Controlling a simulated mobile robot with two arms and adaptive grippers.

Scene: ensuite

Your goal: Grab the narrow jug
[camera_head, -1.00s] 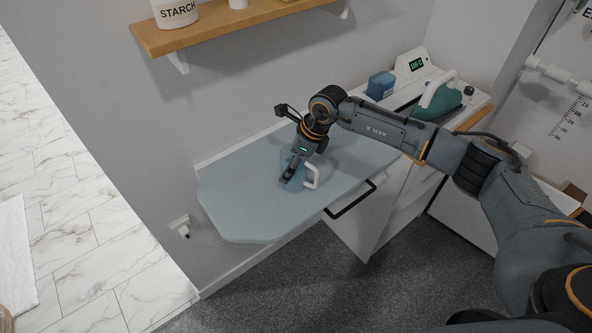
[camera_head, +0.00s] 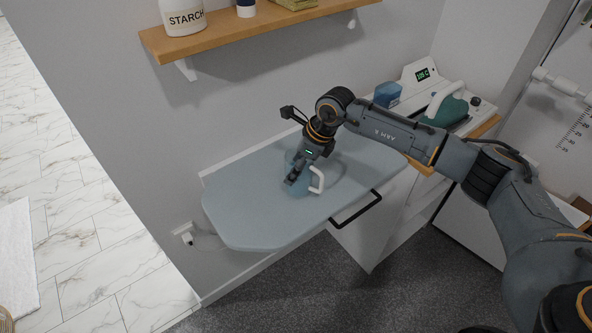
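A translucent blue jug (camera_head: 301,188) with a white handle (camera_head: 318,180) is at the pale blue ironing board (camera_head: 250,220). My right gripper (camera_head: 293,179) comes down over it, with its fingers at the jug's upper left part, left of the handle. The fingers overlap the jug in the picture. Whether they are closed on its wall is too small to tell, and I cannot tell if the jug's base touches the board. My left gripper is not in view.
A wooden shelf (camera_head: 240,32) with a starch container (camera_head: 183,17) is above the board. A blue container (camera_head: 387,94) and a teal iron (camera_head: 446,110) stand at the back right. The board's left end is clear. A black bar handle (camera_head: 356,209) juts from its front.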

